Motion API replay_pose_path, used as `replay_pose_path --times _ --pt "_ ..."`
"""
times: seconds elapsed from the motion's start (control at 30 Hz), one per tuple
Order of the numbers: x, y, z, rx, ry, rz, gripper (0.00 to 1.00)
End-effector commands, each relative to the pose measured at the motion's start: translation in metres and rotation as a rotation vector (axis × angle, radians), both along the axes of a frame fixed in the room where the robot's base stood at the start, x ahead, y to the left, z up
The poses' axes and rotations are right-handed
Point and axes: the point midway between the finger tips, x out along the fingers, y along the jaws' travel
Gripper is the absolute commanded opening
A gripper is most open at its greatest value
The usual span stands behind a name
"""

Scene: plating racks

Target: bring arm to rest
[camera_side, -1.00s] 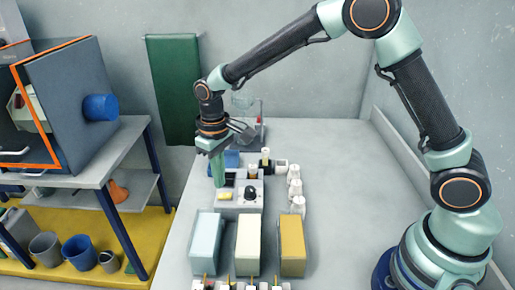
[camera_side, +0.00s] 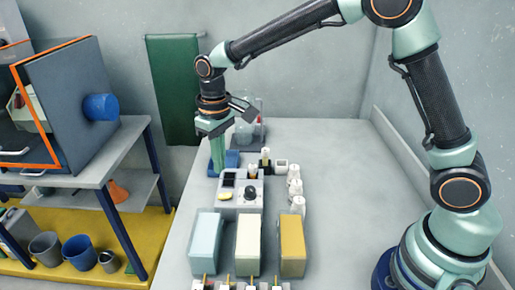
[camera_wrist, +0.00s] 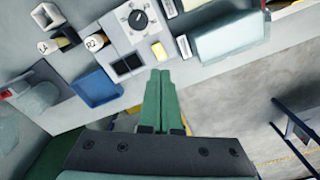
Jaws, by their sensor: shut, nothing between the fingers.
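My gripper (camera_side: 218,152) hangs from my arm above the far left part of the pale bench (camera_side: 345,215). Its green fingers point down and are shut with nothing between them. In the wrist view the closed fingers (camera_wrist: 161,100) reach toward the bench's edge, beside the grey control box (camera_wrist: 130,32). That box also shows in the side view (camera_side: 237,196), with a black knob and a yellow part on it. The fingertips appear just behind the box and in front of a blue tray (camera_side: 232,158). The blue tray also shows in the wrist view (camera_wrist: 97,87).
Pale blue (camera_side: 205,242), cream (camera_side: 248,244) and yellow (camera_side: 292,245) tanks stand along the front. Several white bottles (camera_side: 295,188) stand right of the box. A glass apparatus (camera_side: 249,125) is at the back. The bench's right side is clear. A shelf (camera_side: 85,165) stands to the left.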

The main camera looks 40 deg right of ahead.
Motion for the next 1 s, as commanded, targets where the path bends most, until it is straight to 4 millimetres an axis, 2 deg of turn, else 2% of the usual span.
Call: replay_pose_path --times 0.17,0.3,0.5,0.73,0.9,1.0 --pt "-0.013 -0.024 0.037 0.019 -0.067 -0.037 0.0" --pt "-0.034 -0.049 0.067 0.035 -0.138 -0.076 0.0" --pt "-0.069 -0.081 0.097 0.051 -0.237 -0.129 0.0" --pt "-0.113 -0.112 0.113 0.061 -0.355 -0.191 0.0" --pt "-0.14 -0.127 0.113 0.063 -0.428 -0.228 0.0" --pt "-0.15 -0.133 0.111 0.062 -0.458 -0.242 0.0"
